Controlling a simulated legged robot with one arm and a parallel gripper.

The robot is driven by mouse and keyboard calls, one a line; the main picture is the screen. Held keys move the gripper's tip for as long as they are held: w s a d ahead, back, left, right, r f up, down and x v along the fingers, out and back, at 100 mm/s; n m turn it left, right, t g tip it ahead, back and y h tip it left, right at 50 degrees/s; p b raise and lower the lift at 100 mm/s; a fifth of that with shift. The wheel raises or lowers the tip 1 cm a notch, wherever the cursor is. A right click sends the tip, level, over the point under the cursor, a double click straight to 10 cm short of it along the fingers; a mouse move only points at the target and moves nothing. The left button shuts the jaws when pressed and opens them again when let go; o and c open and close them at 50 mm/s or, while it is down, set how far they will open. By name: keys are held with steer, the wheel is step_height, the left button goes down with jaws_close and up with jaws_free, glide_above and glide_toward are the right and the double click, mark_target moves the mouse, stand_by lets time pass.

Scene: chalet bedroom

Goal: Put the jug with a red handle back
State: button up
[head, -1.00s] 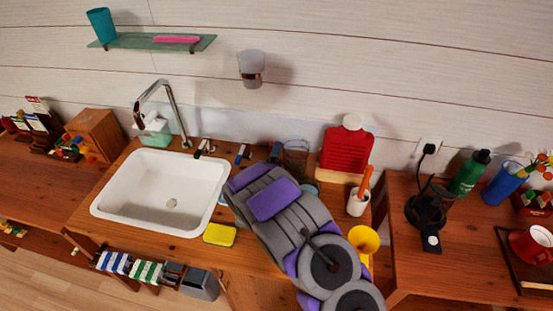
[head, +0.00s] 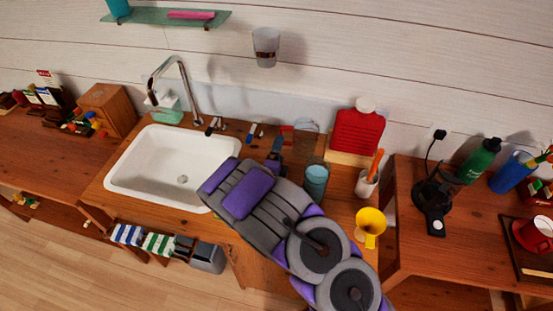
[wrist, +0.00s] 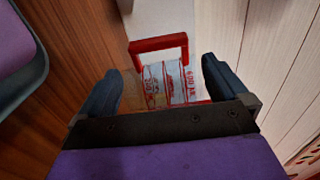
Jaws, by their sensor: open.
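The jug with a red handle (wrist: 165,88) is a clear vessel with red printing. In the wrist view its red handle (wrist: 158,44) lies ahead, between my fingers, with a gap on each side. My gripper (wrist: 160,75) is open, and no finger visibly touches the jug. In the head view the jug (head: 306,140) stands at the back of the wooden counter (head: 335,200), beside the wall, faint and partly hidden.
A white sink (head: 170,170) with a tap is to the left. A teal cup (head: 316,182), a red bottle (head: 358,130), a white holder (head: 366,184) and a yellow cup (head: 371,222) stand to the right. A glass shelf (head: 165,17) is above.

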steer(key=s, duration=0.2)
steer(key=s+a, duration=0.1)
steer(key=shift+s+p, duration=0.3)
steer(key=shift+s, duration=0.1)
steer(key=shift+s+d, duration=0.4)
steer(key=shift+d, duration=0.05)
steer(key=shift+a, duration=0.1)
